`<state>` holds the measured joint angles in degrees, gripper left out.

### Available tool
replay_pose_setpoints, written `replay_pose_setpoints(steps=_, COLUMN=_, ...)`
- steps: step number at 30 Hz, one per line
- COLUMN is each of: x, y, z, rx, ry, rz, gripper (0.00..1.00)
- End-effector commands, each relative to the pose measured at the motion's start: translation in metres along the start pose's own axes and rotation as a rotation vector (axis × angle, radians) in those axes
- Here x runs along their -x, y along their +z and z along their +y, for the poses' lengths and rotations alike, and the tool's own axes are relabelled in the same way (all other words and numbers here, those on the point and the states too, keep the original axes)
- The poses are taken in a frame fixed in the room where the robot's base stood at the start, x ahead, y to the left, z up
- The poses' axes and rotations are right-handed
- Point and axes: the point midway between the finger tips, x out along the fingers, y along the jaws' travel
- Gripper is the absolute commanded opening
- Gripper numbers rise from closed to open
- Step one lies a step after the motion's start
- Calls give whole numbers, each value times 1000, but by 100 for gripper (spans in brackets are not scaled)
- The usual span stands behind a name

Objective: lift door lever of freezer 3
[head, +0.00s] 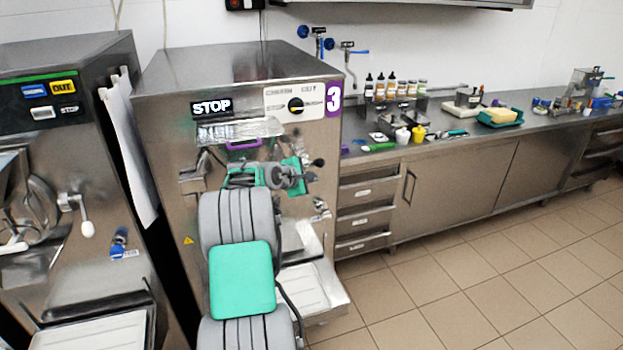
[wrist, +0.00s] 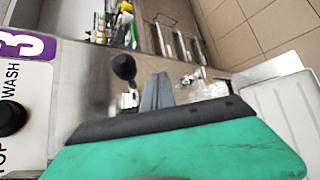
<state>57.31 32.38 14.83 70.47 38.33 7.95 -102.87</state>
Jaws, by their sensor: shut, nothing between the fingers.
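Freezer 3 (head: 165,110) stands in the middle of the head view, a steel cabinet with a purple 3 label (head: 334,98). A lever with a black ball knob (head: 318,162) sticks out at the right of its front. In the wrist view a black ball knob (wrist: 123,66) on a short metal stem stands just beside my grey fingers. My gripper (wrist: 158,92) is shut and empty, and looks apart from the knob. In the head view my grey and green arm hides much of the freezer's door and the lever's base.
A dial (head: 296,104) and STOP label (head: 211,107) sit above on the panel. Another freezer (head: 60,75) stands close on the left. A steel counter (head: 470,165) with bottles and tools runs to the right. The tiled floor (head: 450,270) in front is clear.

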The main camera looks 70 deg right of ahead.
Motion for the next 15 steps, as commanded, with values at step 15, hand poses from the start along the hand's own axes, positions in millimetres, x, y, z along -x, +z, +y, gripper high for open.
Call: replay_pose_setpoints(steps=15, x=7, y=6, z=-4, rx=-1, ry=0, rz=-1, gripper=0)
